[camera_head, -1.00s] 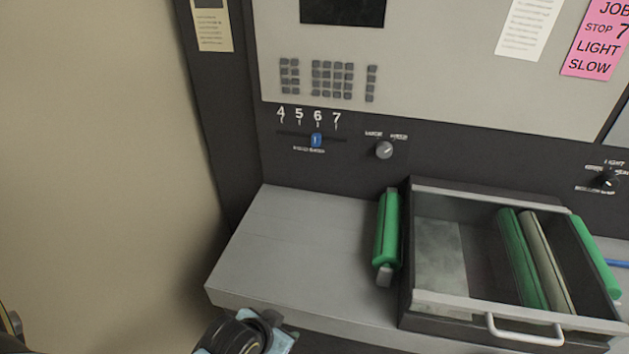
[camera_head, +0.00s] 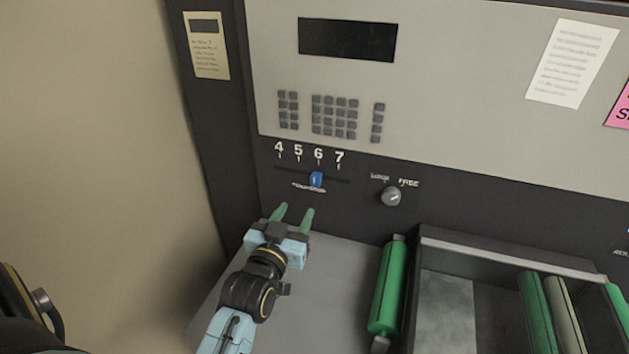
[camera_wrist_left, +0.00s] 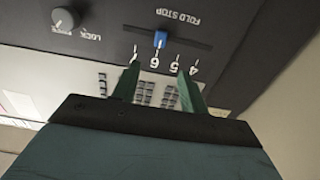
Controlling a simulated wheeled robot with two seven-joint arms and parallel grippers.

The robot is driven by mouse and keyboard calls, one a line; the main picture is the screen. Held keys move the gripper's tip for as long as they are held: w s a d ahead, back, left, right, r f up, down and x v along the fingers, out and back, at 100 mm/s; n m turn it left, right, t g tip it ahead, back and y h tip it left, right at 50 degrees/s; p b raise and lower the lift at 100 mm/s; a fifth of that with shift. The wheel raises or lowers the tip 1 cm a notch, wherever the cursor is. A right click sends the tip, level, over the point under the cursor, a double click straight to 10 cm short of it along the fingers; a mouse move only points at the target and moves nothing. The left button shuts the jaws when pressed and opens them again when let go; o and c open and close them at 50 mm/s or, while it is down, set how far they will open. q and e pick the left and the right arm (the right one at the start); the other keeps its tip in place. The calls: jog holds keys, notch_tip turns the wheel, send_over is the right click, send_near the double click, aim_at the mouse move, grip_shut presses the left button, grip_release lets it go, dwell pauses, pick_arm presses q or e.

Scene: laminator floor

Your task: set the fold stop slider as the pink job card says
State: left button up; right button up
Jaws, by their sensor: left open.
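The fold stop slider (camera_head: 316,179) is a blue knob on a dark horizontal slot, below the printed numbers 4, 5, 6 and 7. It stands at 6. In the left wrist view the slider (camera_wrist_left: 160,39) appears upside down, at the far side beyond my fingertips. My left gripper (camera_head: 293,212) is open and empty, below and left of the slider and apart from it. Its green fingers show in the left wrist view (camera_wrist_left: 156,75). The pink job card (camera_head: 620,112) is mostly cut off at the right edge. My right gripper is not in view.
A grey lock knob (camera_head: 391,196) is right of the slider. A keypad (camera_head: 334,117) and dark display (camera_head: 347,39) are above. A grey ledge (camera_head: 330,277) lies below, with a green roller (camera_head: 387,288) and an open drawer (camera_head: 512,259) to the right.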

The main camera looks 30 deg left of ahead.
aim_at(314, 180)
pick_arm(q)
jog(key=x, duration=1)
jog(key=shift+w, duration=0.3)
jog(key=shift+w+a, duration=0.15)
jog(key=shift+w, duration=0.35)
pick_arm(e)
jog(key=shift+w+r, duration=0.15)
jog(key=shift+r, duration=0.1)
pick_arm(q)
grip_shut()
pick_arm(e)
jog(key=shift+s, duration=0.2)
